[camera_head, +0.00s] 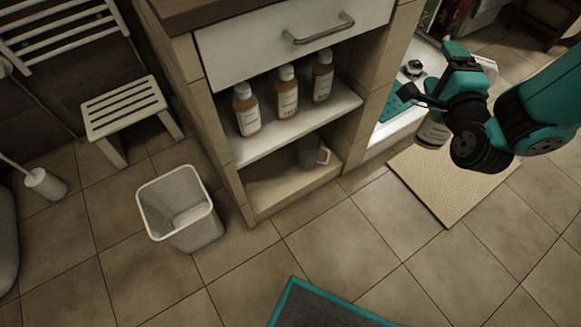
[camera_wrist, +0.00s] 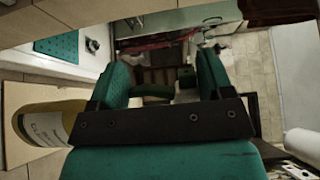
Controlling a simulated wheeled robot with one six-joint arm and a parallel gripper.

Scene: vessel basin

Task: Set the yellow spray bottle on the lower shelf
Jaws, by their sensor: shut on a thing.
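The yellow spray bottle (camera_head: 432,133) hangs below my gripper (camera_head: 425,98) at the right, above the floor and beige mat. Its yellow body and white label also show at the left of the wrist view (camera_wrist: 42,126); its top is hidden behind the gripper. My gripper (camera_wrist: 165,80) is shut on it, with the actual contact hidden. The open cabinet has two levels under its drawer. The lower shelf (camera_head: 275,190) holds a grey mug (camera_head: 310,152) toward its right. The upper shelf (camera_head: 262,138) holds three amber bottles (camera_head: 285,92) with white caps.
A white bin (camera_head: 180,210) stands on the floor left of the cabinet. A slatted stool (camera_head: 123,107) stands behind it. A white drawer (camera_head: 290,40) with a metal handle is shut above the shelves. The lower shelf's left part and the tiles in front are clear.

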